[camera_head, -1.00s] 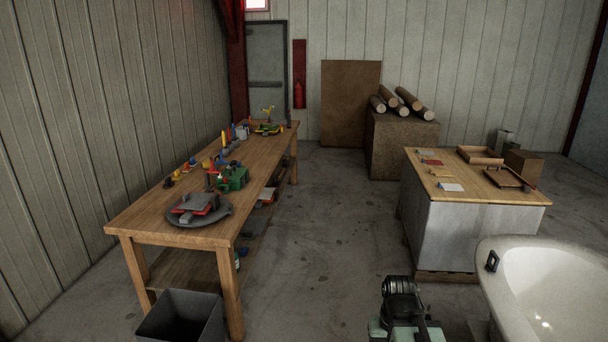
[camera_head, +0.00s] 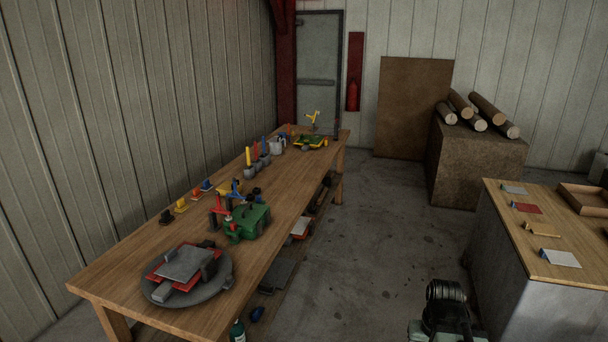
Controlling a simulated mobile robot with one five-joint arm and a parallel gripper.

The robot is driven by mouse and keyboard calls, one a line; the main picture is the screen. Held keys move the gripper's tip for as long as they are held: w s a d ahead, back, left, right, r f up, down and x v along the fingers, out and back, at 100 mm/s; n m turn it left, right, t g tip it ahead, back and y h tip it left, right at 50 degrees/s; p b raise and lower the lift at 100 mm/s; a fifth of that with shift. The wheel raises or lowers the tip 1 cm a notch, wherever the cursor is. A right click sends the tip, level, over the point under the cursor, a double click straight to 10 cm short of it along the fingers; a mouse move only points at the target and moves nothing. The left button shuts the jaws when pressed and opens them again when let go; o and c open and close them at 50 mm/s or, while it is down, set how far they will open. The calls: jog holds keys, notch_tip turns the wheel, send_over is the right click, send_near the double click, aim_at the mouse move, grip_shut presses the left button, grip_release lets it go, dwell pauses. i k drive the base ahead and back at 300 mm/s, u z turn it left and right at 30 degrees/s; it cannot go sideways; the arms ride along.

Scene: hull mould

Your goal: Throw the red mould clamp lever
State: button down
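Several red upright parts stand on the long wooden workbench (camera_head: 110,287), and I cannot tell which is the mould clamp lever. One red lever-like part (camera_head: 218,207) stands beside the green box (camera_head: 247,222), near a blue one (camera_head: 236,187). A thin red handle (camera_head: 256,151) stands farther back between a yellow and a blue handle. A small red piece (camera_head: 196,193) sits in a row of coloured pieces along the wall side. My arm (camera_head: 445,308) shows at the bottom, right of centre, well apart from the bench. My gripper's fingers are not visible.
A round grey plate (camera_head: 222,278) with red and grey parts lies at the bench's near end. A wood-topped block (camera_head: 545,216) stands at the right. Logs on a brown block (camera_head: 475,165) stand at the back. The concrete floor (camera_head: 375,240) between is clear.

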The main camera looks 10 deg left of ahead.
aim_at(218, 209)
jog(key=i, duration=1.5)
jog(key=u, duration=2.65)
